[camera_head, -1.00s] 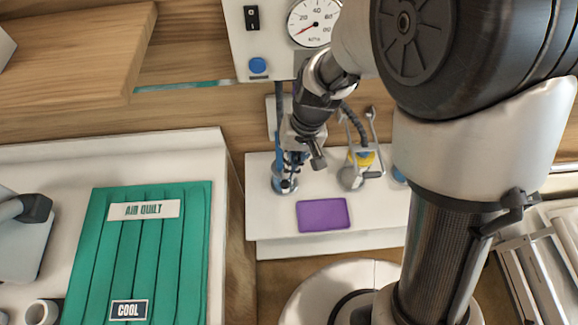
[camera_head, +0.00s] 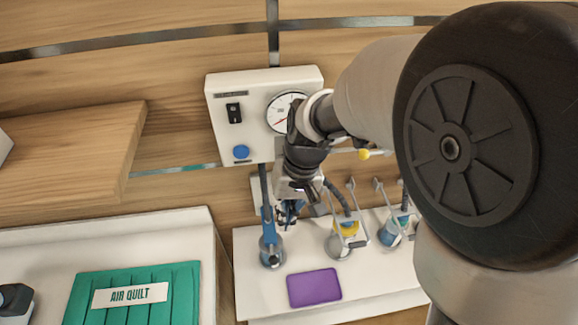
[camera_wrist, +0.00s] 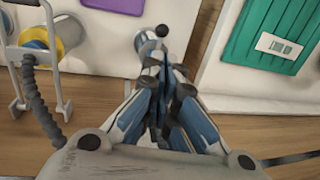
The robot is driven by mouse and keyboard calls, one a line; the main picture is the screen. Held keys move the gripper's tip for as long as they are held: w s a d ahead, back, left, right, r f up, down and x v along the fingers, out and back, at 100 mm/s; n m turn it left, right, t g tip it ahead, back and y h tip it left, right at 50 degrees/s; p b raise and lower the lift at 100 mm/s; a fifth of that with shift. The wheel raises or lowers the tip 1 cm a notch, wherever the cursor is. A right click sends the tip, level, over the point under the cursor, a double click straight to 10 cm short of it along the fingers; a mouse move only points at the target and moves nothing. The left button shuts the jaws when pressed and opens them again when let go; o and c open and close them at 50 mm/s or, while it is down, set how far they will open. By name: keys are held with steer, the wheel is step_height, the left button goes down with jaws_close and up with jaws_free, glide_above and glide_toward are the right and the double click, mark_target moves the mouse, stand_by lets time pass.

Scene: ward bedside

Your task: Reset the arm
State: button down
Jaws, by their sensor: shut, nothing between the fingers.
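My gripper (camera_head: 291,212) is at the end of my arm, over the back of a white shelf, just below a white wall panel with a gauge. It points down, close beside an upright blue-handled tool in a round metal holder (camera_head: 271,251). In the wrist view my gripper (camera_wrist: 155,58) shows with its fingers together and nothing between them. The round metal top of the holder shows just past the fingertips; I cannot tell whether they touch. My large arm joint covers the right of the head view.
The white shelf (camera_head: 330,308) bears a purple pad (camera_head: 314,287), a yellow-banded container (camera_head: 343,238) and a blue container (camera_head: 390,232) in wire frames. The wall panel (camera_head: 218,88) has a switch, a blue button and a gauge. A green air quilt (camera_head: 138,292) lies left.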

steer(key=s+d+r+m+t+h+b, duration=0.1)
steer(key=s+d+r, duration=0.3)
steer(key=d, duration=0.5)
steer(key=s+d+r+m+t+h+b, duration=0.1)
steer(key=s+d+r+t+b, duration=0.2)
steer(key=s+d, duration=0.5)
steer(key=shift+s+d+r+m+t+b, duration=0.4)
steer(key=shift+s+r+t, duration=0.3)
steer(key=shift+s+r, duration=0.1)
steer(key=shift+w, duration=0.1)
stand_by(0.6)
